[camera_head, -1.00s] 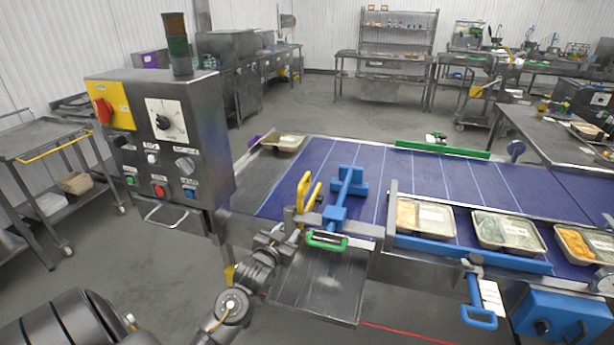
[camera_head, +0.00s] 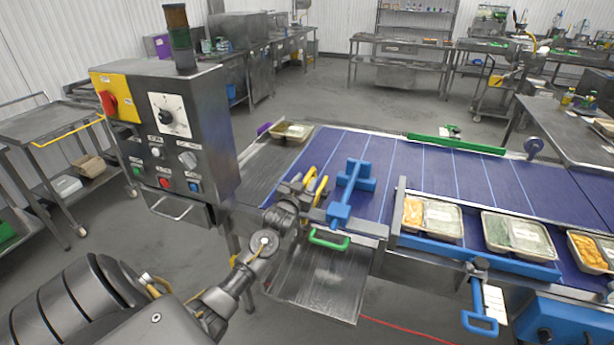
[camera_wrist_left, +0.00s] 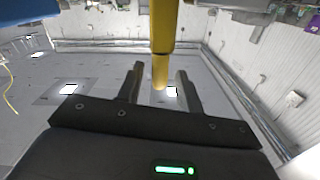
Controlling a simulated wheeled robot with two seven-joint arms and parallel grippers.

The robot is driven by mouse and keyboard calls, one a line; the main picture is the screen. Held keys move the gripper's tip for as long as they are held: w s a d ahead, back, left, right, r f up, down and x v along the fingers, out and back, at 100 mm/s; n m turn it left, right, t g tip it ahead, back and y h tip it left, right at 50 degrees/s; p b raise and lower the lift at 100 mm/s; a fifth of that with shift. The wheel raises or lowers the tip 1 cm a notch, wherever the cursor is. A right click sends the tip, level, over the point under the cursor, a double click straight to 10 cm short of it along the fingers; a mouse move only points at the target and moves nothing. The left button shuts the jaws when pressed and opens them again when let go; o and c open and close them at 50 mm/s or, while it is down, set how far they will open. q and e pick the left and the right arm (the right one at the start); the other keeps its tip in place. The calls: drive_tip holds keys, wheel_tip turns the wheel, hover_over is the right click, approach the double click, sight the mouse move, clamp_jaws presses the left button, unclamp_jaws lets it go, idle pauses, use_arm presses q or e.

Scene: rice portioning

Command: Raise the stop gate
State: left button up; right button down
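A yellow handle (camera_head: 321,190) stands at the near edge of the blue conveyor, left of a blue T-shaped pusher (camera_head: 346,194). It may belong to the stop gate; I cannot tell for certain. My left gripper (camera_head: 309,181) is at this handle and partly covers it. In the left wrist view the yellow bar (camera_wrist_left: 162,35) comes down between the two fingers of my left gripper (camera_wrist_left: 160,75), with gaps on both sides. The fingers are open. My right gripper is not in view.
A control box (camera_head: 165,140) stands close left of my left arm. A green handle (camera_head: 328,240) sits above a steel chute (camera_head: 318,285). Filled trays (camera_head: 517,234) stand behind a blue rail (camera_head: 480,257) on the right. A blue handle (camera_head: 479,322) hangs below it.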

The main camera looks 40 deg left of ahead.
use_arm(q)
drive_tip(key=shift+x, duration=0.95)
clamp_jaws()
